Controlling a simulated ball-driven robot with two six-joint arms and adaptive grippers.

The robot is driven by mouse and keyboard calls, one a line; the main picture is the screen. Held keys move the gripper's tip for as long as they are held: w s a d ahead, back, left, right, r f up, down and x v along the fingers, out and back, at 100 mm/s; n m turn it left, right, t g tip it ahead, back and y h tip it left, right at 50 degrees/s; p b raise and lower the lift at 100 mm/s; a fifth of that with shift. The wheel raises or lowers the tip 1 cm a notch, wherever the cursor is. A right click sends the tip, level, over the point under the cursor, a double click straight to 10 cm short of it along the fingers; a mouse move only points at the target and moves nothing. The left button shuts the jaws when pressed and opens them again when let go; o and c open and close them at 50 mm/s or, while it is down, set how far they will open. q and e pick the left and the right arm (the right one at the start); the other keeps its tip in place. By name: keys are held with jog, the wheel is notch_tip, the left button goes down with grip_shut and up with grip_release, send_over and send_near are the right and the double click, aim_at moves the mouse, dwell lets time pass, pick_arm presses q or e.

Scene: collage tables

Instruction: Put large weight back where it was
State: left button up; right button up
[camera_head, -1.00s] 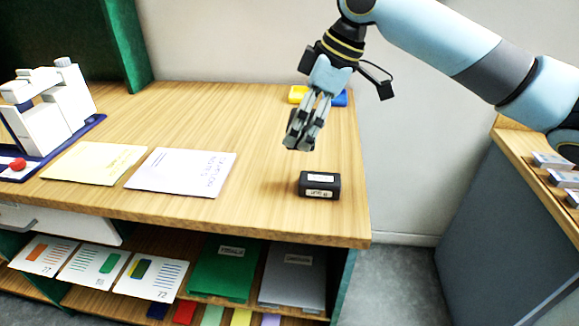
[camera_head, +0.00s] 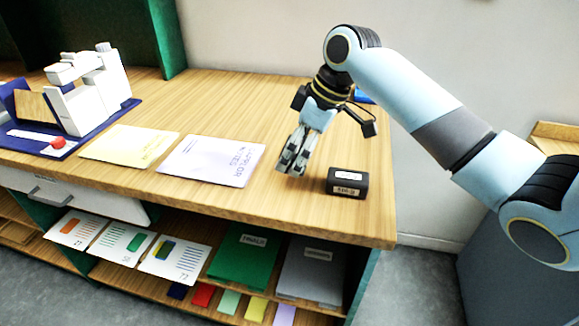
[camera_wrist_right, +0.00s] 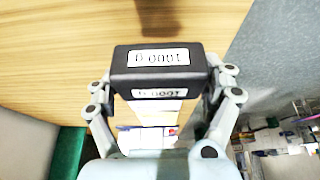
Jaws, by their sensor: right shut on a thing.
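The large weight (camera_wrist_right: 160,68) is a black block with white labels that seem to read 1000, turned upside down in the right wrist view. It sits between the two fingers of my right gripper (camera_wrist_right: 160,88), which is shut on it. In the head view, my right gripper (camera_head: 291,163) is low over the right part of the table, left of a second black labelled block (camera_head: 347,184) and apart from it. There the held weight is hard to tell from the grey fingers. My left gripper is not in view.
The wooden table (camera_head: 240,108) has a yellow sheet (camera_head: 128,145) and a white sheet (camera_head: 212,160) left of the gripper. A white device (camera_head: 88,100) stands on a blue tray at far left. The table's right edge is close to the second block. Folders lie on the shelf below.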

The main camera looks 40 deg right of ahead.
aim_at(289, 179)
jog(key=shift+w+a+f, duration=0.3)
jog(key=shift+w, duration=0.35)
jog(key=shift+f, duration=2.05)
jog(key=shift+f, duration=0.1)
jog(key=o, duration=1.6)
jog(key=shift+s, duration=0.1)
jog(key=shift+c, duration=0.2)
jog(key=v, duration=1.2)
jog(key=shift+a, duration=0.1)
